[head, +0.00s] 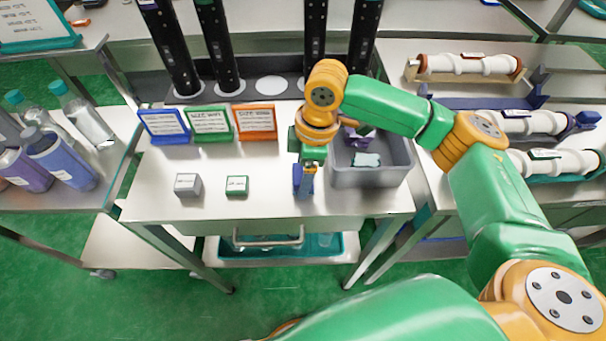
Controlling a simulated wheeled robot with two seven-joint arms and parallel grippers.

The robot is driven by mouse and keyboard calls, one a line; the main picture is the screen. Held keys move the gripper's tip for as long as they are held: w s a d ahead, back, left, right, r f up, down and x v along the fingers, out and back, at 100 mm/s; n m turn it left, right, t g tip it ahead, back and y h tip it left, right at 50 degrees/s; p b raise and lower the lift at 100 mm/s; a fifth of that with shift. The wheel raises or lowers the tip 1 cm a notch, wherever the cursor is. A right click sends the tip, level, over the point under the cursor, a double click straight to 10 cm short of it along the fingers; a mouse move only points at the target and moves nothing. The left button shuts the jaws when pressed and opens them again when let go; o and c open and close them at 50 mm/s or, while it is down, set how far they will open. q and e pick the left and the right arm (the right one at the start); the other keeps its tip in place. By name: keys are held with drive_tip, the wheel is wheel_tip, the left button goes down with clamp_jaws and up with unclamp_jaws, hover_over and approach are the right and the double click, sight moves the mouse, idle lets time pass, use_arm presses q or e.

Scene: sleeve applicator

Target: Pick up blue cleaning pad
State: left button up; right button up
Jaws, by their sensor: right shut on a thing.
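My right gripper (306,181) points down over the front right of the steel table (262,204). It is shut on a small dark blue block, the blue cleaning pad (297,183). The gripper covers much of the pad, and I cannot tell whether the pad touches the table. A grey pad (187,185) and a green pad (237,186), each with a white label on top, lie in line to its left. My left gripper is not in view.
A grey bin (371,178) with a pale cloth and a purple item stands just right of the gripper. Blue (165,126), green (212,123) and orange (255,122) sign stands line the back left. Tall black tubes stand behind.

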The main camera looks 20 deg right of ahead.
sight(301, 174)
drive_tip(key=shift+r, duration=0.3)
wheel_tip(301, 174, up, 3)
drive_tip(key=shift+s+f, duration=0.1)
drive_tip(key=s+d+r, duration=0.1)
drive_tip(key=s+r, duration=0.8)
drive_tip(key=s, duration=0.4)
drive_tip(key=shift+s+d+r, duration=0.3)
drive_tip(key=shift+s+r, duration=0.05)
drive_tip(key=shift+s, duration=0.05)
